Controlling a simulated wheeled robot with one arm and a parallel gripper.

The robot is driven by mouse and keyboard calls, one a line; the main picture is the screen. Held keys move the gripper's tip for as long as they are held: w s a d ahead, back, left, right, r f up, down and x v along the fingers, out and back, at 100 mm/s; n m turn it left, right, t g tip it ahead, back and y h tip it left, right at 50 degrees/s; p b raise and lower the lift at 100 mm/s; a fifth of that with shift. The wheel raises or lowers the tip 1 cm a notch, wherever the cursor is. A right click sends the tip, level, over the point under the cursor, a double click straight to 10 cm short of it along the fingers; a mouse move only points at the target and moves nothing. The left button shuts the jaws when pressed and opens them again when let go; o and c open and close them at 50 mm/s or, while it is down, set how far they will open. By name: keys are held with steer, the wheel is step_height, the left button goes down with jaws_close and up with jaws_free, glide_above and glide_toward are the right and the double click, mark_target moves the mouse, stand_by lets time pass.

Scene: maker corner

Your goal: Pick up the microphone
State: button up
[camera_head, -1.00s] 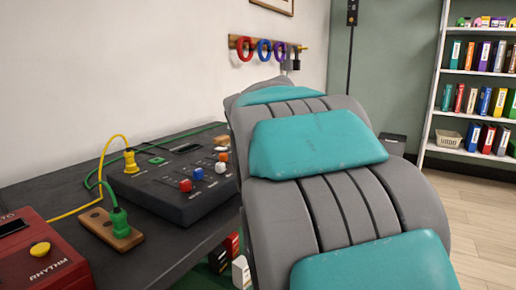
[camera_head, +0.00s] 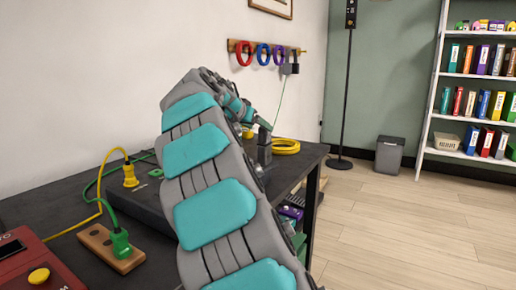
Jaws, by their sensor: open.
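My gripper (camera_head: 262,122) is at the end of my grey and teal arm, over the far part of the dark table (camera_head: 302,163). It is small in view and points right and down, with its fingers open. Just below its tip stands a dark grey upright object (camera_head: 264,152) on the table, which may be the microphone; I cannot tell for sure. I cannot tell whether the fingers touch it. My arm hides part of the table around it.
A yellow cable coil (camera_head: 286,147) lies right of the dark object. A control box (camera_head: 140,203), a wooden socket block (camera_head: 108,248) and a red box (camera_head: 38,268) are at left. Rings hang on a wall rack (camera_head: 262,48). A bin (camera_head: 389,155) and shelf (camera_head: 470,105) stand right; floor is clear.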

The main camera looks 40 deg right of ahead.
mark_target(269, 133)
steer(key=x, duration=0.2)
steer(key=shift+w+d, duration=0.1)
steer(key=shift+d, duration=0.25)
steer(key=shift+f+x, duration=0.2)
steer(key=shift+x, duration=2.45)
jaws_close()
